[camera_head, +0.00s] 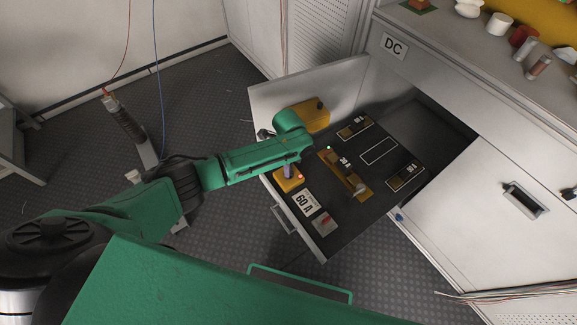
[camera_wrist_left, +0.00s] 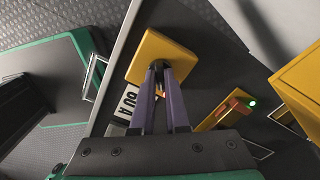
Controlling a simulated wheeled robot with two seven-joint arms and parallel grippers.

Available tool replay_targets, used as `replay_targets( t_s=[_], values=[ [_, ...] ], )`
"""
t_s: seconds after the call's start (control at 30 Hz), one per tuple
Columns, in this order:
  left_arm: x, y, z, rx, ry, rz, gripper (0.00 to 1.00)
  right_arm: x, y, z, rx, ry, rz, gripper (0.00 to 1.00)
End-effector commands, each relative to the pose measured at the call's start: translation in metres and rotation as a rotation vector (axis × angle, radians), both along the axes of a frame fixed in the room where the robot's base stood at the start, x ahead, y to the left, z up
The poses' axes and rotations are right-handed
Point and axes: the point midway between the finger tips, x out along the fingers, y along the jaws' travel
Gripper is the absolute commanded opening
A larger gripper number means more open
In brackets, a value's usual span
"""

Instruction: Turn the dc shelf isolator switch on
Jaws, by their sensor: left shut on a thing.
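The open DC drawer (camera_head: 281,235) holds a yellow switch block, which I take to be the isolator (camera_head: 287,184), near its front left corner, with a small red light beside it. My left gripper (camera_head: 288,171) reaches down onto this block. In the left wrist view, the purple fingers of the left gripper (camera_wrist_left: 158,72) are close together over the square yellow isolator block (camera_wrist_left: 172,52). They are shut on its knob, which is mostly hidden between them. My right gripper is not in view.
A "60 A" label (camera_head: 305,203) and a small grey block with red (camera_head: 323,223) lie nearby. An orange strip (camera_head: 352,184) with a green light runs mid-drawer. A larger yellow box (camera_head: 318,116) stands behind my arm. The drawer's walls bound the space.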

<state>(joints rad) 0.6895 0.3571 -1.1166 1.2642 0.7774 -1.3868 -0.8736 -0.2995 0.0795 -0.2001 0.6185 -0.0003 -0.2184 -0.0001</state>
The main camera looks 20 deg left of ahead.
Motion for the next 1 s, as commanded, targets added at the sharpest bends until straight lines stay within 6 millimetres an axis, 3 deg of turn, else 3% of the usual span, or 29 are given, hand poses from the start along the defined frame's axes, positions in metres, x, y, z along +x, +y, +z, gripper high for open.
replay_targets(
  t_s=[0.7,0.8,1.0],
  values=[
    [-0.0008,-0.0011,-0.0005,-0.002,0.002,-0.096,0.0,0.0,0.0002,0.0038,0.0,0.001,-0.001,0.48],
    [-0.0008,-0.0011,-0.0004,-0.002,0.002,-0.096,0.42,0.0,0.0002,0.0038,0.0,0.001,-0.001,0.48],
    [-0.0005,-0.0006,-0.0003,-0.001,0.001,-0.094,0.42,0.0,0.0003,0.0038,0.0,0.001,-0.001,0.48]
  ],
)
